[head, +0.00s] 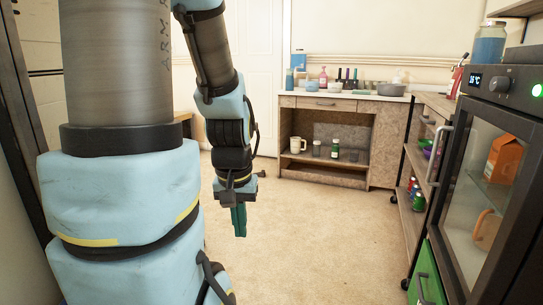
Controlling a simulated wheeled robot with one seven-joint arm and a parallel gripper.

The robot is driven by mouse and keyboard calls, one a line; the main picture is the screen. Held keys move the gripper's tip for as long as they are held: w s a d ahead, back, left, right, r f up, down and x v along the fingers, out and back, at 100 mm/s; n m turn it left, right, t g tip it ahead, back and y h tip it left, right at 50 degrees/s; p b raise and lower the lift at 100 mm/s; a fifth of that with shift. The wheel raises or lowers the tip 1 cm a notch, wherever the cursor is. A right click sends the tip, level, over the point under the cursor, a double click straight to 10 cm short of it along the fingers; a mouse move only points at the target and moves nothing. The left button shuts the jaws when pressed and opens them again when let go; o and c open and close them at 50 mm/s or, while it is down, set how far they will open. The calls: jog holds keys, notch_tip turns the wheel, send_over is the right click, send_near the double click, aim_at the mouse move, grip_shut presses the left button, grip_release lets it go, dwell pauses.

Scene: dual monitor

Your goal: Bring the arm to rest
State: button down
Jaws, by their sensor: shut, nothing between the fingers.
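My gripper (239,221) hangs at the end of my arm, a little left of the middle in the head view. Its green fingers point down and are together, with nothing between them. It is in the air over the beige floor, apart from all furniture. My arm comes in from the top and bends down to it. Large blue and grey parts of my own arm fill the left of the view and hide what is behind them.
A glass-fronted oven-like appliance (478,190) stands close on the right. A shelf rack (415,222) with bottles is beyond it. A counter with an open shelf (340,108) stands at the back. A white door (249,50) is behind my arm. The beige floor (315,240) is clear.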

notch_tip(320, 180, up, 32)
jog(key=p, duration=3)
jog(key=shift+w, duration=0.4)
jog(key=shift+f, duration=0.15)
